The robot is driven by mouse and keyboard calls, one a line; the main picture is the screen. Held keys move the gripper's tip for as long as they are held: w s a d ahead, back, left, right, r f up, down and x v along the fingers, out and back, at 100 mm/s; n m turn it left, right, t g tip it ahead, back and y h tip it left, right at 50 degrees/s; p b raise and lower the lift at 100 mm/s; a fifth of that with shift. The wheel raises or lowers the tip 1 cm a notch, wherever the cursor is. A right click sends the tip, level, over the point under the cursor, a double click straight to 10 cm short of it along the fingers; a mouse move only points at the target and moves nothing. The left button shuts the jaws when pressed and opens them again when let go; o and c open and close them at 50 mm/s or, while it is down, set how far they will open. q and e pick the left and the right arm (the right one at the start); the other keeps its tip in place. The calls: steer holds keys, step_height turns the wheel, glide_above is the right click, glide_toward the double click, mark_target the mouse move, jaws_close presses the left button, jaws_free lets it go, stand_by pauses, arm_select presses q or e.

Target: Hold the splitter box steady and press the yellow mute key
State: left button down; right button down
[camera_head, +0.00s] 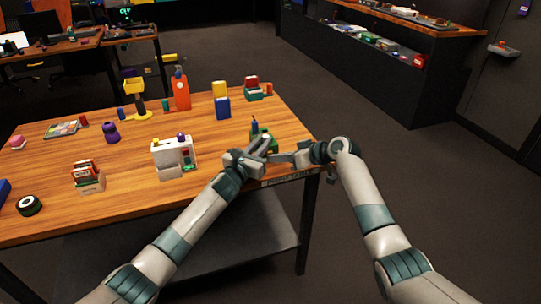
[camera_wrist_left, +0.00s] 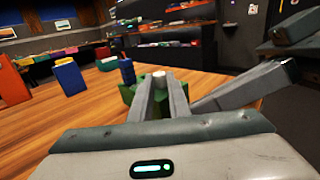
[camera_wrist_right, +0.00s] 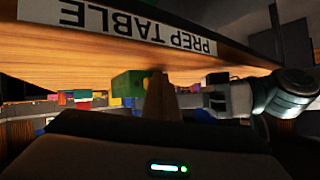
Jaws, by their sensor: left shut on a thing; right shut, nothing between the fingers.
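A small green box (camera_head: 263,137), which I take to be the splitter box, stands near the table's right front corner with a blue post at its left. My left gripper (camera_head: 264,142) is shut on it; in the left wrist view the green box (camera_wrist_left: 154,103) shows behind and between the fingers, with a pale round top. My right gripper (camera_head: 275,158) is shut and empty, just in front of the box at the table edge. In the right wrist view its fingers (camera_wrist_right: 160,92) are together beside the green box (camera_wrist_right: 128,84). I cannot make out the yellow mute key.
A white unit (camera_head: 174,158) with a purple ball stands left of my left gripper. An orange bottle (camera_head: 181,90), a blue block (camera_head: 223,107) and a purple figure (camera_head: 111,132) stand farther back. A PREP TABLE label (camera_wrist_right: 118,24) is on the front edge.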

steer(key=shift+w+a, duration=0.1)
steer(key=shift+w, duration=0.15)
stand_by(0.4)
steer(key=shift+s, duration=0.2)
steer(key=shift+s+d, duration=0.3)
steer(key=shift+s, duration=0.35)
steer(key=shift+s+d, duration=0.25)
steer(key=shift+s, duration=0.55)
steer(key=shift+s+d, duration=0.25)
steer(key=shift+s, duration=0.55)
steer(key=shift+s+d, duration=0.25)
steer(key=shift+s, duration=0.55)
arm_select(q)
steer(key=c, duration=1.6)
jaws_free()
